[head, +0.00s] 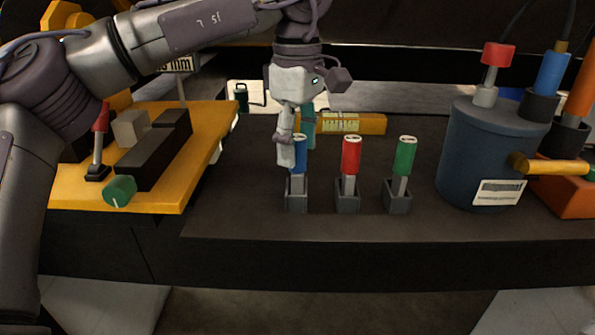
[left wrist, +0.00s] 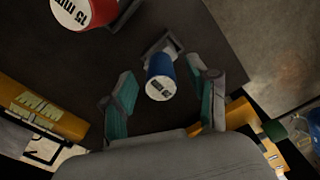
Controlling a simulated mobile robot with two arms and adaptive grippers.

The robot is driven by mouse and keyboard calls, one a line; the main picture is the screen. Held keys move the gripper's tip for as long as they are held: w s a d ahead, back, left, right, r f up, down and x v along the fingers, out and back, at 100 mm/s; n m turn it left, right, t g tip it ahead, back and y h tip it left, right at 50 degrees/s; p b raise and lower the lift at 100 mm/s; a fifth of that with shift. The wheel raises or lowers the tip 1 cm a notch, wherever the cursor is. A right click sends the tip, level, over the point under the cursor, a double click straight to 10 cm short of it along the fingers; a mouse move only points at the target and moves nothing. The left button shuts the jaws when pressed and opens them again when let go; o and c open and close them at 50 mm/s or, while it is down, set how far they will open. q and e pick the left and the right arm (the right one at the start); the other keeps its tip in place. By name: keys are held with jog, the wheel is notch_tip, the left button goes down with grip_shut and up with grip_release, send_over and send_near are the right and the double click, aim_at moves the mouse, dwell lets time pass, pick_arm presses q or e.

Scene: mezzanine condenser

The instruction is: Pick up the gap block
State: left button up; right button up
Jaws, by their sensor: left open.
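Three gap blocks with coloured handles stand upright in small grey holders on the dark bench: a blue one (head: 300,167), a red one (head: 351,156) and a green one (head: 404,157). My left gripper (head: 297,146) is open and points down over the blue block, its fingers on either side of the handle top. In the left wrist view, the blue block (left wrist: 160,79) shows between the two open fingers (left wrist: 161,85), with a label on its end too small to read surely. The red block (left wrist: 84,10) is at the top, marked "15 mm". My right gripper is not in view.
A yellow stand (head: 158,190) with a dark fixture, a red-handled lever (head: 101,130) and a green knob (head: 119,190) is at left. A yellow bar (head: 355,123) lies behind the blocks. A blue-grey cylinder (head: 475,150) stands at right. The bench front is clear.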

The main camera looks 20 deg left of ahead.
pick_arm(q)
grip_shut()
jog(key=shift+r, duration=0.2)
dwell(0.4)
